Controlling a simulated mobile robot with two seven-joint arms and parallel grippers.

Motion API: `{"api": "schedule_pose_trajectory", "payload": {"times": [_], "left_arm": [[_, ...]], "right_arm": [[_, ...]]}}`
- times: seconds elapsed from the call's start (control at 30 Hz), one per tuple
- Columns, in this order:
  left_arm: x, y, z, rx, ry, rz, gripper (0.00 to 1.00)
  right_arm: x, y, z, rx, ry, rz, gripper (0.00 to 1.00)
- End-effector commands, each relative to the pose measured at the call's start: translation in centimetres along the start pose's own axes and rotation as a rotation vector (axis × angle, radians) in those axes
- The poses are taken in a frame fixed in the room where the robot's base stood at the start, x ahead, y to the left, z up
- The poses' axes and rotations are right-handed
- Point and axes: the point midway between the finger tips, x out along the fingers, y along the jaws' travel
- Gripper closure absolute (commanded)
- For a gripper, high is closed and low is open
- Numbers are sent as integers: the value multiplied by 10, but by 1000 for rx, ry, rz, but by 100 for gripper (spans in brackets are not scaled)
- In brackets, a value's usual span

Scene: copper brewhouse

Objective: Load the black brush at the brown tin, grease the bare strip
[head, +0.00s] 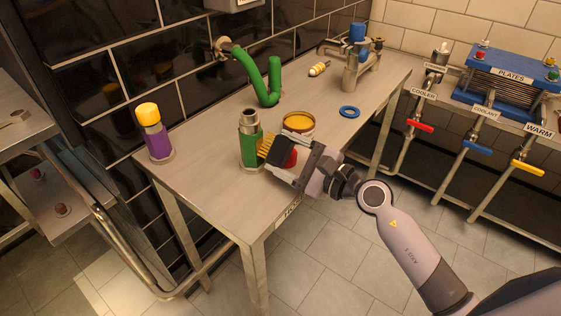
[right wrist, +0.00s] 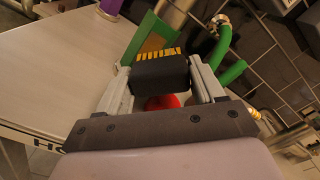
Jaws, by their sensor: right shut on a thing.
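My right gripper (head: 285,158) is shut on the black brush (right wrist: 160,75), a dark block with yellow bristles. Its fingers (right wrist: 162,78) clasp the block from both sides in the right wrist view. A red round part shows behind the block. The bristles point left in the head view, close to a green cylinder (head: 251,150) with a metal neck; I cannot tell if they touch. In the right wrist view a green body (right wrist: 138,42) with a tan patch lies just beyond the bristles. The brown tin (head: 298,124), with orange-yellow grease, stands behind the gripper, partly hidden. My left gripper is not in view.
A purple bottle with yellow cap (head: 153,132) stands at the table's left end. A bent green pipe (head: 258,78), a blue ring (head: 349,112) and a metal fitting with blue top (head: 355,62) are farther back. The table (head: 205,160) is clear between the bottle and green cylinder.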

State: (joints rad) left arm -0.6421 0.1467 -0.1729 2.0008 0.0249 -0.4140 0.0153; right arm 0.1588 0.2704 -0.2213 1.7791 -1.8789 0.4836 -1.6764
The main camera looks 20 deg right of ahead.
Motion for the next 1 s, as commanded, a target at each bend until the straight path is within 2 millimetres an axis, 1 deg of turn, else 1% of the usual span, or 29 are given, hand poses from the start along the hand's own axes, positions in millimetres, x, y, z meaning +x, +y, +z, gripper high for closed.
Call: {"api": "schedule_pose_trajectory", "payload": {"times": [0.13, 0.67, 0.87, 1.0], "left_arm": [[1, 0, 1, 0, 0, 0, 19], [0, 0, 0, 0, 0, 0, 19], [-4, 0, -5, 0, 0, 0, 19], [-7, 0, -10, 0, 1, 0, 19]], "right_arm": [[0, -2, -1, 1, 0, -1, 76], [2, -2, -1, 2, 0, -1, 76], [2, 3, 6, 1, 0, 1, 76], [3, 11, 14, 3, -1, 1, 76]]}}
